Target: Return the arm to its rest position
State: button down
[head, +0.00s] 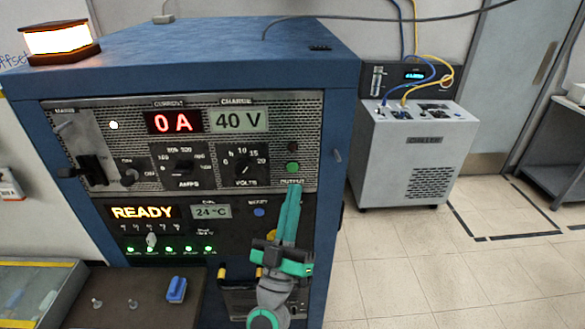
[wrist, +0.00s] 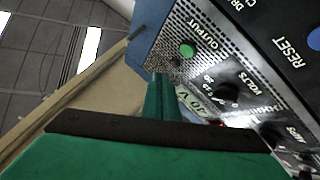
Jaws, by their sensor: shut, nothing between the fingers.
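My gripper (head: 292,190) is shut and empty. Its green fingers point up and toward the front panel of the blue cabinet (head: 343,95), just below the green OUTPUT button (head: 292,167). In the wrist view the closed fingers (wrist: 160,78) lie close to the panel, below and left of the green button (wrist: 187,50). I cannot tell whether the tips touch the panel. The displays read 0 A (head: 173,122), 40 V (head: 240,120), READY (head: 142,213) and 24 °C (head: 211,211). My wrist covers part of the cabinet's lower front.
A lit beacon (head: 60,40) sits on the cabinet top. A shelf (head: 130,285) at lower left bears a blue item (head: 176,289) and small metal pieces, with a tray (head: 35,290) beside it. A grey chiller (head: 410,155) stands right. The tiled floor (head: 420,270) at front right is clear.

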jog(key=s+d+f+n+g+y, duration=0.1)
jog(key=s+f+g+y, duration=0.15)
jog(key=s+f, duration=0.65)
jog(key=s+d+f+n+g+y, duration=0.1)
jog(key=s+f+y, duration=0.2)
jog(key=s+f, duration=0.55)
jog(key=s+a+f+m+g, duration=0.1)
jog(key=s+f+g, duration=0.2)
jog(key=s+f, duration=0.4)
jog(key=s+f+m+g+y, duration=0.1)
jog(key=s+f+g, duration=0.2)
jog(key=s+f, duration=0.4)
jog(key=s, duration=0.6)
jog(key=shift+s+a+f+m+g, duration=0.15)
jog(key=shift+s+a+m+g, duration=0.2)
jog(key=shift+s+a+m, duration=0.05)
jog(key=c, duration=2.5)
grip_release()
